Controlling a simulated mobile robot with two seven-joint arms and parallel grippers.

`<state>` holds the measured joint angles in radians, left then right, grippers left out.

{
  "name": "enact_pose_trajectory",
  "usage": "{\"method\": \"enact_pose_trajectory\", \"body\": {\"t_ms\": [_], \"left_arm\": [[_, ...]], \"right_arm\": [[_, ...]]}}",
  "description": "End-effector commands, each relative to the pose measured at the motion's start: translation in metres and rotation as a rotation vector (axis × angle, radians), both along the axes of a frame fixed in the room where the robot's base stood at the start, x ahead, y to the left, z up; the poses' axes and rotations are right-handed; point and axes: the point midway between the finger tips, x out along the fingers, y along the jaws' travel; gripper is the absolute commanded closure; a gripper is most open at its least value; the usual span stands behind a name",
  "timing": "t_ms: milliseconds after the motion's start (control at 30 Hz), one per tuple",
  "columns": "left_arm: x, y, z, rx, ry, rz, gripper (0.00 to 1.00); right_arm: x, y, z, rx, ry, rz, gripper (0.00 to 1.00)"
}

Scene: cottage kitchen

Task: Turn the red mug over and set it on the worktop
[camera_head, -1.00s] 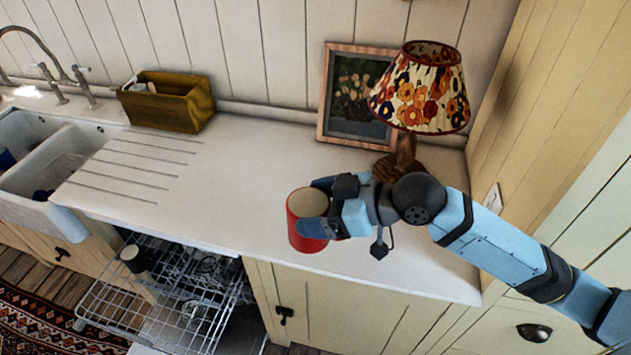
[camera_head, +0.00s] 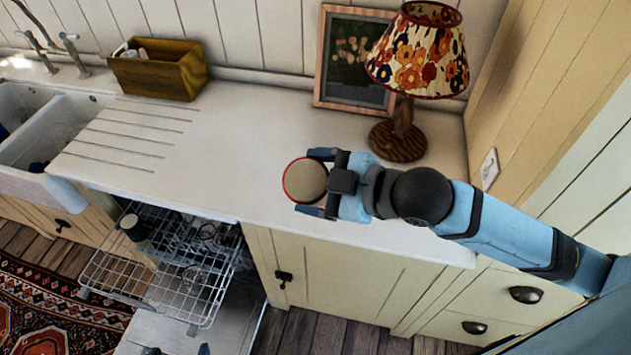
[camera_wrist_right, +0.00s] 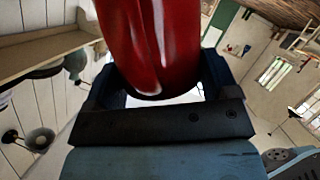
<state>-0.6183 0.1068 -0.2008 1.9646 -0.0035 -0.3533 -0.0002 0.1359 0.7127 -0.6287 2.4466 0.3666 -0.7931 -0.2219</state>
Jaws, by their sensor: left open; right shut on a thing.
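The red mug (camera_head: 305,179) is in my right gripper (camera_head: 322,183), which is shut on it from the right. In the head view, a round, flat-looking tan end with a red rim faces the camera. I cannot tell whether this is the mouth or the base. The mug appears over the front part of the pale worktop (camera_head: 240,150); any gap beneath it is hidden. In the right wrist view, the mug's glossy red side (camera_wrist_right: 150,45) is between the fingers. Only the dark tips of my left gripper (camera_head: 178,350) show at the bottom edge, apart and empty.
A lamp (camera_head: 415,60) with a floral shade and a framed picture (camera_head: 352,60) stand behind the gripper. A wooden box (camera_head: 160,77) is by the sink (camera_head: 70,125). An open dishwasher rack (camera_head: 165,285) sticks out below. The worktop left of the mug is clear.

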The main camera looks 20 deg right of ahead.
Motion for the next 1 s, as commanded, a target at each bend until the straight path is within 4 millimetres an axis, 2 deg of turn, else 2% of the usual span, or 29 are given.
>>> {"method": "enact_pose_trajectory", "body": {"t_ms": [100, 400, 733, 1000], "left_arm": [[-0.002, 0.0, -0.004, 0.0, 0.003, -0.001, 0.0], [-0.004, -0.001, -0.007, 0.0, 0.007, -0.002, 0.0], [-0.005, -0.001, -0.041, 0.001, 0.013, -0.003, 0.0], [-0.004, 0.0, -0.039, 0.001, 0.01, -0.002, 0.0]], "right_arm": [[0.0, 0.0, 0.0, -0.038, -0.059, 0.0, 0.53], [0.0, 0.0, -0.001, -0.056, -0.084, 0.001, 0.53], [0.0, 0.0, -0.004, -0.341, -0.507, 0.0, 0.53], [0.0, 0.0, 0.001, -0.377, -0.561, -0.001, 0.53]]}}
